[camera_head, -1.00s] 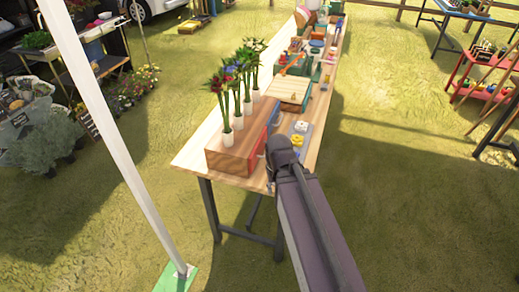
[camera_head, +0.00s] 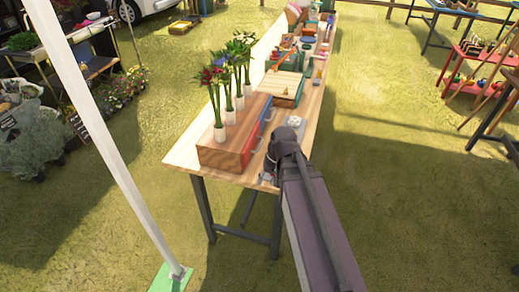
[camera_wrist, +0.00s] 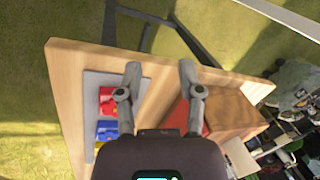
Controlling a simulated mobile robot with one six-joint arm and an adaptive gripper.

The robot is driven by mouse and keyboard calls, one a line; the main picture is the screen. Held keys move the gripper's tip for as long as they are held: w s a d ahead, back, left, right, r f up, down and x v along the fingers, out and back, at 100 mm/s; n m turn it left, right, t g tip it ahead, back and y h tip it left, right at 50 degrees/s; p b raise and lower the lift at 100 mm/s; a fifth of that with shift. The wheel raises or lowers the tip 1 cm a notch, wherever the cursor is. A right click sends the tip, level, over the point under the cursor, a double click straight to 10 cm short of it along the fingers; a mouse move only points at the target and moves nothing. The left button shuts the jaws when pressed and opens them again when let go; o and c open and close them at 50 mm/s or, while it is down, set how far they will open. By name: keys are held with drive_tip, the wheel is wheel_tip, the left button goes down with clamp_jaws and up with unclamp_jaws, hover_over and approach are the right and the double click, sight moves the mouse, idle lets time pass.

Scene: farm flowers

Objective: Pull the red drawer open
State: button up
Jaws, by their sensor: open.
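The red drawer (camera_head: 250,146) is the front nearest the table's near end on a wooden box (camera_head: 222,155). Flowers in white vases stand on top of the box. In the head view my gripper (camera_head: 268,178) is at the table's near edge, largely hidden by my arm. I cannot tell whether a finger touches the drawer.
A grey tray (camera_wrist: 90,80) with red, blue and yellow items lies left of my gripper in the wrist view. A blue drawer front (camera_head: 267,118) is beyond the red one. The wooden table (camera_head: 185,150) carries several more things farther back. A white pole (camera_head: 110,150) stands at left.

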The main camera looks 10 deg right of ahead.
sight(260, 144)
drive_tip(key=w+d+f+t+y+b, duration=0.1)
drive_tip(key=w+y+b, duration=0.1)
drive_tip(key=w+d+f+m+y+b, duration=0.1)
drive_tip(key=w+y+b, duration=0.1)
drive_tip(key=w, duration=0.1)
drive_tip(key=w+d+f+m+t+y+b, duration=0.1)
drive_tip(key=w+d+b, duration=0.1)
drive_tip(key=w+b, duration=0.1)
drive_tip(key=shift+w+t+y, duration=0.25)
drive_tip(key=shift+t+y, duration=0.05)
drive_tip(key=shift+y, duration=0.1)
drive_tip(key=w+d+t+y+b, duration=0.1)
drive_tip(key=w+d+m+y+b, duration=0.1)
drive_tip(key=d, duration=0.1)
drive_tip(key=w+d+t+b, duration=0.1)
drive_tip(key=w+d+b, duration=0.1)
drive_tip(key=shift+d+r+m+t+y, duration=0.1)
drive_tip(key=shift+r+m+t+y, duration=0.2)
drive_tip(key=shift+m+y, duration=0.1)
drive_tip(key=d, duration=0.1)
drive_tip(key=w+d+r+t+y+b, duration=0.1)
drive_tip(key=d, duration=0.1)
drive_tip(key=w+d+m+t+y+b, duration=0.1)
drive_tip(key=d, duration=0.1)
drive_tip(key=shift+w+d+r, duration=0.1)
drive_tip(key=shift+r, duration=0.3)
drive_tip(key=shift+d+r, duration=0.15)
